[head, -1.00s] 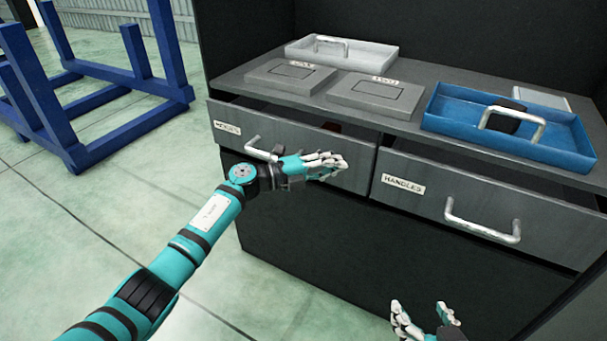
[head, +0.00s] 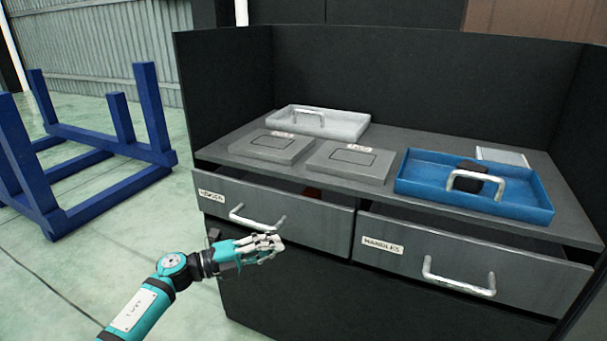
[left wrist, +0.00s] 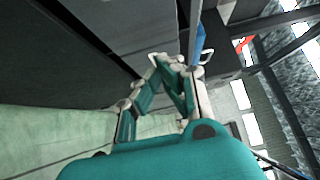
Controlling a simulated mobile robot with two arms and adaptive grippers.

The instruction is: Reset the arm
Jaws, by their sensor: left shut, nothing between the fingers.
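My left gripper (head: 262,247) is in front of the left drawer (head: 300,222) in the head view, just below that drawer's handle (head: 256,219). Its fingers are together with nothing between them. In the left wrist view the closed fingers (left wrist: 165,62) show near the dark cabinet side. From the head view I cannot tell whether the fingers touch the drawer front. My right gripper is out of view.
The left drawer and the right drawer (head: 400,262), labelled HANDLES, both stand partly open. On the worktop are a white tray (head: 345,124), two grey plates and a blue tray (head: 415,183) holding a handle and black piece. A blue frame (head: 120,148) stands at left on open floor.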

